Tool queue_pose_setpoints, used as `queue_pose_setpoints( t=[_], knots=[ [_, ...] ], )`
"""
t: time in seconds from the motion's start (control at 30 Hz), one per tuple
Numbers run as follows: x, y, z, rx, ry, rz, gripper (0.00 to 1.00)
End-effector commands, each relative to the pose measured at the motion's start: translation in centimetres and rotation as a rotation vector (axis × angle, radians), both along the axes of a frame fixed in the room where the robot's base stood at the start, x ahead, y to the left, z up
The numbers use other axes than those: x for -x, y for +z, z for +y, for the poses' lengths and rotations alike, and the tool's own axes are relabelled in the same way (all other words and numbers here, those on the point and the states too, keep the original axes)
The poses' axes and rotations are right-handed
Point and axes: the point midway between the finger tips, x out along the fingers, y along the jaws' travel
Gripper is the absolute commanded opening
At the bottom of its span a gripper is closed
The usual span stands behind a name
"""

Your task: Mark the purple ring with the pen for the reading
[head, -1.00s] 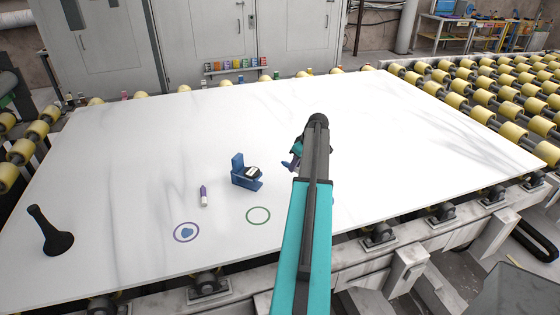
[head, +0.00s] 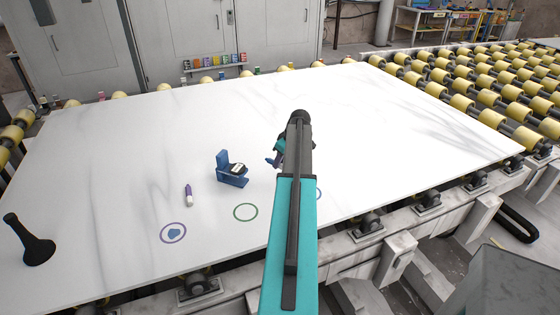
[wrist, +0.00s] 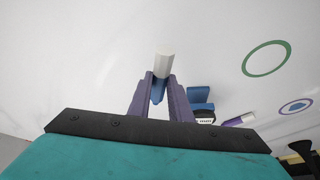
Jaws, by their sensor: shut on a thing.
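The purple ring (head: 161,234) is drawn on the white slab near its front edge, with a blue patch (head: 175,232) inside. It also shows at the right of the wrist view (wrist: 282,108). A purple-and-white pen (head: 188,195) lies on the slab behind this ring; it shows in the wrist view (wrist: 238,120). My gripper (wrist: 161,80) is shut on a white-and-blue pen-like piece (wrist: 164,66). In the head view my gripper (head: 277,157) is over the slab, right of the purple ring and apart from it; my arm partly hides it.
A green ring (head: 235,214) lies right of the purple one. Another bluish ring (head: 319,193) is mostly hidden by my arm. A blue holder with a dark-and-white piece (head: 232,178) stands behind the green ring. A black bell-shaped object (head: 34,248) stands at left. The slab's back is clear.

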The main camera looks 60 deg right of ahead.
Motion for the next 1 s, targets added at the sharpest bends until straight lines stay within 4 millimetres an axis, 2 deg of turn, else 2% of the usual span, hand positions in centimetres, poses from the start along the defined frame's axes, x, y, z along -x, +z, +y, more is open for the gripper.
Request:
queue_pose_setpoints(
  t=[0.1,0.7,1.0],
  knots=[
    [0.0,-1.2,0.0,0.0,0.0,0.0,0.0],
    [0.1,-5.8,-0.1,0.001,-0.001,0.0,0.0],
    [0.2,-6.8,-0.1,0.0,-0.002,0.0,0.0]
  ],
)
